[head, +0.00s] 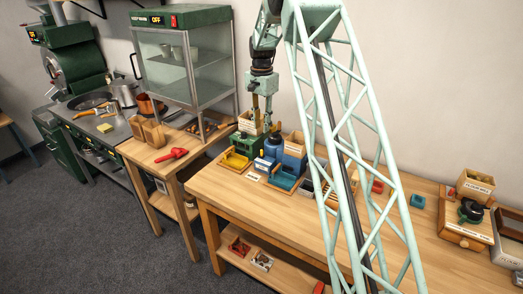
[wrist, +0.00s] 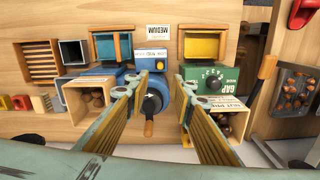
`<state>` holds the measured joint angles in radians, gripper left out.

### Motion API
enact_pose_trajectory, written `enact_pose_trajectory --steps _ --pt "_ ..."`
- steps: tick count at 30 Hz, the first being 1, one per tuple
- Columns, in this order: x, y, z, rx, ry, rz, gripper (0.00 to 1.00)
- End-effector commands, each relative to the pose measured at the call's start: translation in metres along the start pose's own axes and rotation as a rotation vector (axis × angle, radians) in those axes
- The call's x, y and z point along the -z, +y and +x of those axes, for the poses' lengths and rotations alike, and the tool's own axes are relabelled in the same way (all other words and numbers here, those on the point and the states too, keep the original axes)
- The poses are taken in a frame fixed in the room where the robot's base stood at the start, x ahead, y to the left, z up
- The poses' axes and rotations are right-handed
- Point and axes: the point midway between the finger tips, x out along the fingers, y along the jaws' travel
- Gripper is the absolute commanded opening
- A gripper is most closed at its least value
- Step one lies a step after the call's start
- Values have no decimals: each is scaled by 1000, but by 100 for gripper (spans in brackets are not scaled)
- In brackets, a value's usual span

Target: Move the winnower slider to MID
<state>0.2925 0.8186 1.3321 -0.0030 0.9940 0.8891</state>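My gripper (wrist: 158,82) is open, its two fingers spread over the blue machine (wrist: 124,70) in the wrist view. Between the fingers is a round dark-blue part (wrist: 154,95) with a wooden-tipped lever (wrist: 149,128); I see no contact. In the head view my gripper (head: 262,122) points down over these machines.
Wooden boxes with chestnuts stand left (wrist: 75,96) and right (wrist: 238,118) of the fingers. A blue tray (wrist: 113,34), a yellow tray (wrist: 215,46) and a MEDIUM card (wrist: 158,31) lie by the machines. A glass cabinet (head: 184,60) stands left of my arm.

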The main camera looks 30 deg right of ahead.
Motion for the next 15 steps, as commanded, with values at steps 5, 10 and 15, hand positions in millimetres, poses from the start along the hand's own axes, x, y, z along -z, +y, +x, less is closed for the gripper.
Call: enact_pose_trajectory --steps 5,10,15 --pt "0 0 4 -1 -1 0 23" --pt "0 0 14 -1 -1 0 23" --pt "0 0 32 -2 -1 0 23"
